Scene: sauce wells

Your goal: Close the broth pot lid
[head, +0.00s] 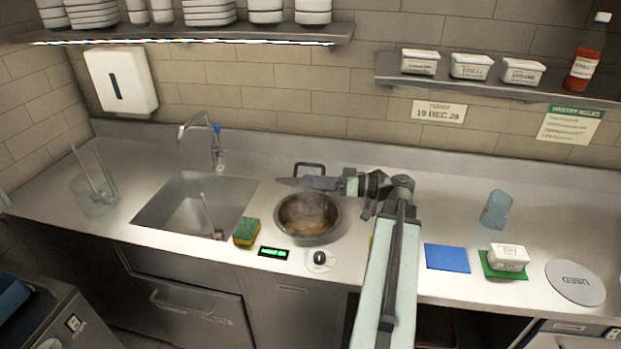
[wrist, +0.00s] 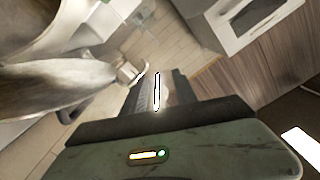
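The round metal broth pot (head: 288,228) is set in the counter, uncovered, with brownish broth and faint steam in it. A dark loop handle (head: 309,165) stands up behind its back rim and appears to belong to the raised lid; the lid's plate is not clearly visible. My gripper (head: 284,182) reaches in from the right, pointing left, above the back of the pot and just in front of the handle. In the wrist view, its two fingers (wrist: 162,92) stand apart with a narrow gap and nothing clearly held. Large curved grey metal surfaces fill that view's upper left.
A green-yellow sponge (head: 246,231) and a sink (head: 175,215) lie left of the pot. A black knob (head: 320,258) and lit display (head: 273,253) are in front. A blue mat (head: 447,257), white tub (head: 508,256) and blue cup (head: 495,209) are right.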

